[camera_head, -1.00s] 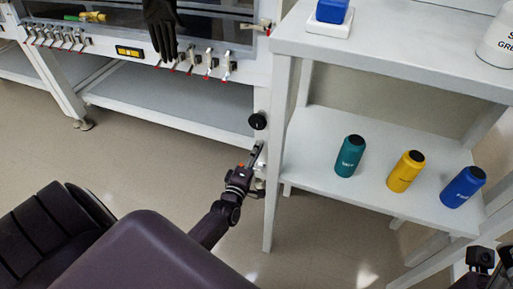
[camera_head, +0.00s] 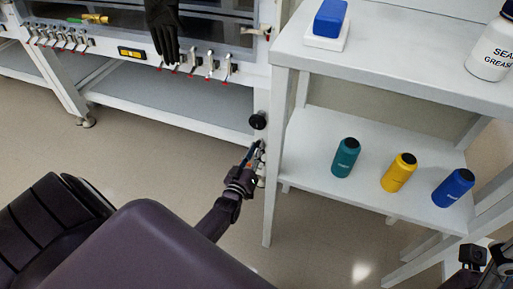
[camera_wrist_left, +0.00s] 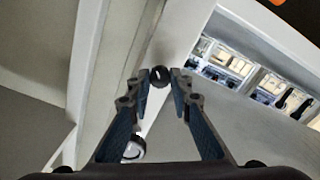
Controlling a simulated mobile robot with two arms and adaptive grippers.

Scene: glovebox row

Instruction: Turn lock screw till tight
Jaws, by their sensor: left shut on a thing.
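My left gripper (camera_head: 257,152) is at the white leg of the glovebox stand, just below a black round knob (camera_head: 258,121). In the left wrist view its two fingers (camera_wrist_left: 160,83) close from both sides on a small dark round screw head (camera_wrist_left: 160,74), which I take as the lock screw. In the head view the fingers hide most of that screw. A second round part, pale with a dark rim (camera_wrist_left: 133,148), shows behind the left finger in the wrist view. Part of my right arm's end (camera_head: 474,256) shows at the lower right; its fingers cannot be made out.
A white shelf unit (camera_head: 400,75) stands close right of the left gripper. It carries teal (camera_head: 345,158), yellow (camera_head: 398,173) and blue (camera_head: 453,188) bottles below, a blue block (camera_head: 331,18) and a white jar (camera_head: 492,52) above. Open floor lies to the left.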

